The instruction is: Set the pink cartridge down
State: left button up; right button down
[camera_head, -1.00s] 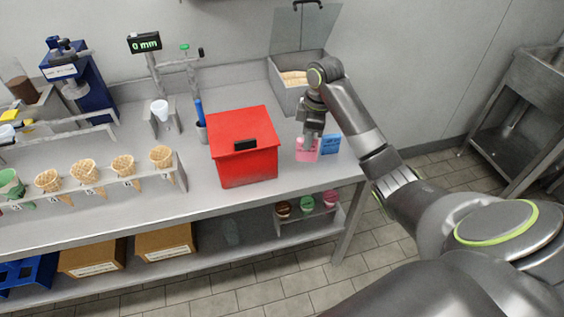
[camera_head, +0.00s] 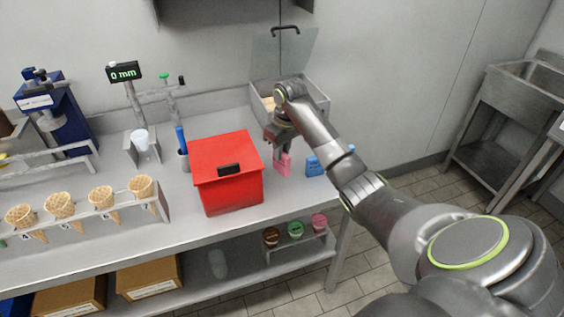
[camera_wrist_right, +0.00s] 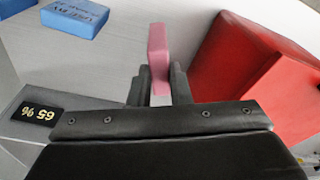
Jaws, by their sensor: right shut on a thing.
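The pink cartridge (camera_head: 283,165) is a small flat block between the red box and a blue block on the counter. My right gripper (camera_head: 280,150) is shut on its upper part. In the right wrist view the pink cartridge (camera_wrist_right: 158,58) sticks out beyond the two dark fingers of my right gripper (camera_wrist_right: 159,85). I cannot tell whether its lower edge touches the counter. My left gripper is not in view.
The red box (camera_head: 228,187) stands close to the left of the pink cartridge. A blue block (camera_head: 315,167) lies to its right. A metal bin (camera_head: 318,95) with a raised clear lid stands behind. Cones in a rack (camera_head: 100,208) line the left front.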

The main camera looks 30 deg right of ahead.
aim_at(283, 154)
jog(key=shift+f, duration=2.05)
jog(key=shift+f, duration=0.15)
jog(key=c, duration=1.3)
grip_release()
jog(key=shift+c, duration=0.2)
jog(key=r, duration=0.5)
jog(key=s+r, duration=0.1)
jog(key=r, duration=0.2)
jog(key=shift+d+r, duration=0.1)
jog(key=shift+r, duration=0.15)
jog(key=r, duration=0.1)
jog(key=r+p, duration=0.1)
jog(key=shift+s+r, duration=0.3)
jog(key=shift+r, duration=0.1)
jog(key=shift+s+r+p, duration=0.1)
jog(key=shift+r+p, duration=0.4)
jog(key=shift+p, duration=0.25)
